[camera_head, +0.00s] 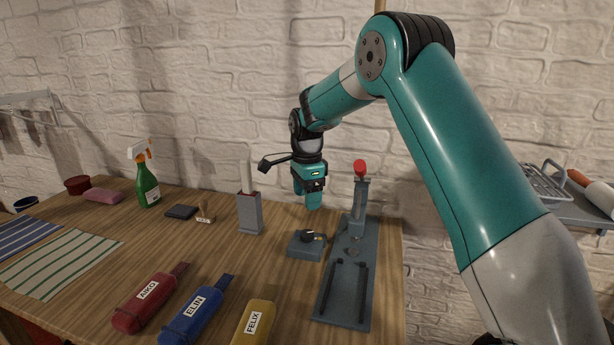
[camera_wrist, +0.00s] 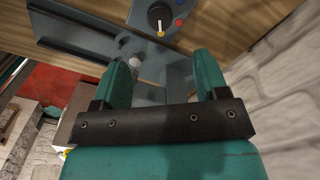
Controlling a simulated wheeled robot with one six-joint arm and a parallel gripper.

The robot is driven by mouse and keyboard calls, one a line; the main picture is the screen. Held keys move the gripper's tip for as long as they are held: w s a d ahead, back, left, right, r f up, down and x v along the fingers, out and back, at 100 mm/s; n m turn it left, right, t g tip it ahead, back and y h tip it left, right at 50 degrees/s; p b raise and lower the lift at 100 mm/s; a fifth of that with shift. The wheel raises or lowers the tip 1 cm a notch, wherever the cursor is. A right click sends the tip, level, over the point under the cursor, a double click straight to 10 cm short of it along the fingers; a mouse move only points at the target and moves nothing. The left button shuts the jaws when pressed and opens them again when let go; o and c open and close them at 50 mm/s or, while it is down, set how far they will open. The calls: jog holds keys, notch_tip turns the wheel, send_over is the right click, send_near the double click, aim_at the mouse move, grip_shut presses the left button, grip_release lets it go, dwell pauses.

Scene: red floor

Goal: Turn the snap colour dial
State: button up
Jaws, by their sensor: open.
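The colour dial is a black round knob (camera_head: 307,236) on a small grey box (camera_head: 305,250) on the wooden table. In the wrist view, the knob (camera_wrist: 159,14) shows at the top edge with a pale yellow pointer, beside red and blue dots on the grey box. My gripper (camera_head: 307,202) hangs above and behind the dial, pointing down, apart from it. In the wrist view, my gripper (camera_wrist: 165,72) has its two teal fingers spread with nothing held between them. The dial box is partly cut off there.
A grey press (camera_head: 346,285) with a red-knobbed lever (camera_head: 360,168) stands right of the dial. A grey holder (camera_head: 249,213) stands to its left. Red (camera_head: 147,302), blue (camera_head: 197,312) and yellow (camera_head: 254,322) labelled cases lie in front. A white brick wall (camera_head: 230,80) is behind.

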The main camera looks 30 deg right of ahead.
notch_tip(320, 180, up, 6)
jog(key=shift+r, duration=0.25)
dwell(0.5)
